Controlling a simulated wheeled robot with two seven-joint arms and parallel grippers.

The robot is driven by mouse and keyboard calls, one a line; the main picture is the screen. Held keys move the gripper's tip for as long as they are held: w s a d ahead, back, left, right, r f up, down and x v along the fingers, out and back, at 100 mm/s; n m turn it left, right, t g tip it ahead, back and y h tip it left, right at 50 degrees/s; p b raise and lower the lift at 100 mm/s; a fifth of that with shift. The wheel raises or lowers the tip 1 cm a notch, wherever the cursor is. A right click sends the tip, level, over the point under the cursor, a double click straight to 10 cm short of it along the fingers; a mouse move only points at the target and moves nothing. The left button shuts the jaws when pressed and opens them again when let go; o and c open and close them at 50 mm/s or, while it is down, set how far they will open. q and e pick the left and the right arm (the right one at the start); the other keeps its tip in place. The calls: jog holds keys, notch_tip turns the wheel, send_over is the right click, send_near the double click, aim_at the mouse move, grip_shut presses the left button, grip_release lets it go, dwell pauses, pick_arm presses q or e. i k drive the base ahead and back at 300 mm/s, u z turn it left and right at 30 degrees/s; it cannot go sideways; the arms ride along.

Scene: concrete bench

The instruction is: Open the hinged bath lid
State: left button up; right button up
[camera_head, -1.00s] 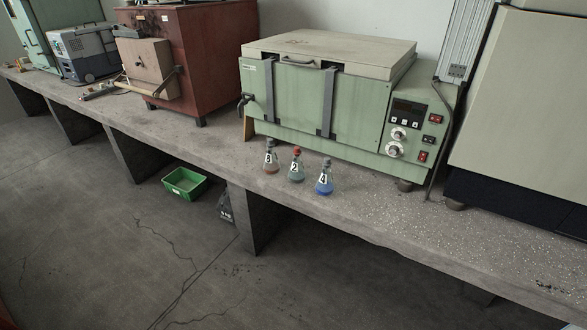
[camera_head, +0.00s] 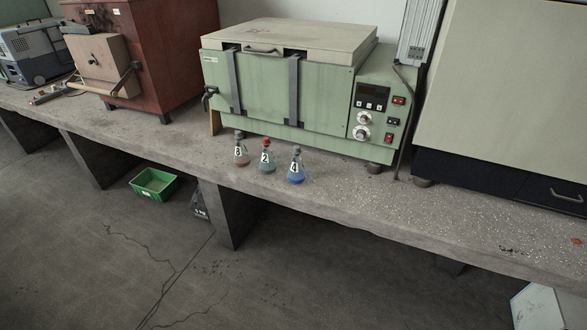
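The green bath (camera_head: 270,92) stands on the concrete bench, right of the middle of the bench as seen. Its flat cream lid (camera_head: 290,38) lies shut on top. A lid handle (camera_head: 262,50) sits at the lid's front edge, between two dark vertical straps (camera_head: 294,90) on the front. A control panel with a display (camera_head: 372,97), knobs and red switches is on the right of the front. Neither of my grippers shows in the view.
Three numbered flasks, with brown (camera_head: 241,154), greenish (camera_head: 266,160) and blue (camera_head: 296,170) contents, stand on the bench (camera_head: 400,215) before the bath. A red-brown box (camera_head: 160,50) stands left; a large cabinet (camera_head: 510,90) stands right. A green crate (camera_head: 154,184) is on the floor.

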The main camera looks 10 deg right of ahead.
aim_at(343, 46)
jog(key=z, duration=0.35)
jog(key=i, duration=1.2)
jog(key=u, duration=0.1)
